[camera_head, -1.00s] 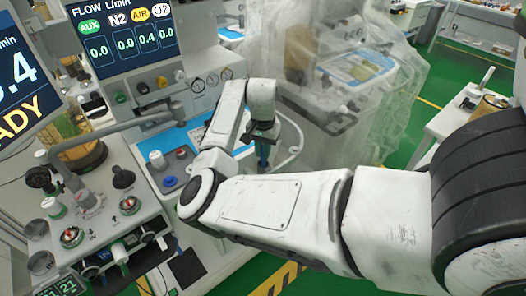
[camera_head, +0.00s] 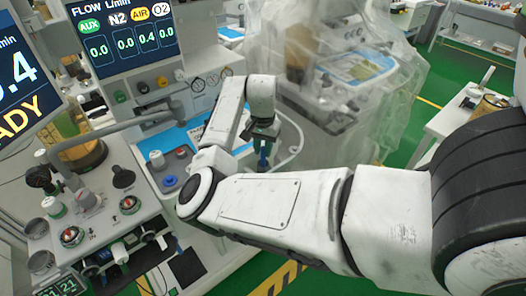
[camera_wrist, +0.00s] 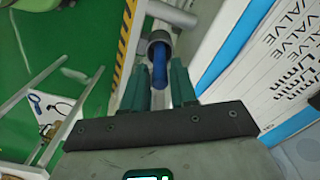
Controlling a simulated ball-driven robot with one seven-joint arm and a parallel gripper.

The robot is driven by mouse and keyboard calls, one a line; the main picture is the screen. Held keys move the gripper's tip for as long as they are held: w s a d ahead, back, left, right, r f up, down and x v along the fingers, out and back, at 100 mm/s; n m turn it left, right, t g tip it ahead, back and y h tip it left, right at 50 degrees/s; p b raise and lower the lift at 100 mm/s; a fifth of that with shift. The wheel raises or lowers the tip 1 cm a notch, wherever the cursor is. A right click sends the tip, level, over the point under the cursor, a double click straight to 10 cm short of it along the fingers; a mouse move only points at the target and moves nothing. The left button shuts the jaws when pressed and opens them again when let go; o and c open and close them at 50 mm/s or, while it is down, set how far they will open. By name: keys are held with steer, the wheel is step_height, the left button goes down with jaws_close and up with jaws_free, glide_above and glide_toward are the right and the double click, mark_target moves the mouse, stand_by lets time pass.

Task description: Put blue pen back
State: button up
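The blue pen (camera_wrist: 160,72) shows in the wrist view between my fingertips, its far end inside a round grey holder (camera_wrist: 151,42). My gripper (camera_wrist: 158,85) has its two teal fingers apart, with a gap visible on both sides of the pen. In the head view my gripper (camera_head: 264,155) points down at the right edge of the cart's blue work surface, fingers spread. The pen and holder cannot be made out clearly there.
The cart's blue work surface (camera_head: 178,138) carries printed sheets. A curved rail (camera_head: 299,140) runs along its right edge. A plastic-covered machine (camera_head: 335,80) stands just behind. Knobs and a grey hose arm (camera_head: 110,130) are at the left. Green floor lies to the right.

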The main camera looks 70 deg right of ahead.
steer(key=r, duration=1)
steer(key=shift+s, duration=0.3)
steer(key=s+a+f+n+h, duration=0.2)
steer(key=a+f+n+h, duration=0.3)
steer(key=a+f+n, duration=0.65)
steer(key=s+a+f+n+y, duration=0.2)
steer(key=s+a+f+n, duration=0.1)
steer(key=a, duration=0.7)
steer(key=s+a+f+n+t+y, duration=0.1)
steer(key=s+a+f+n+y, duration=0.1)
steer(key=s+a, duration=0.4)
steer(key=a+f+n, duration=0.1)
steer(key=a+f, duration=0.1)
steer(key=a, duration=0.2)
steer(key=shift+s+a+f+y, duration=0.15)
steer(key=shift+a+f+y, duration=0.1)
steer(key=shift+y, duration=0.15)
steer(key=shift+r, duration=0.1)
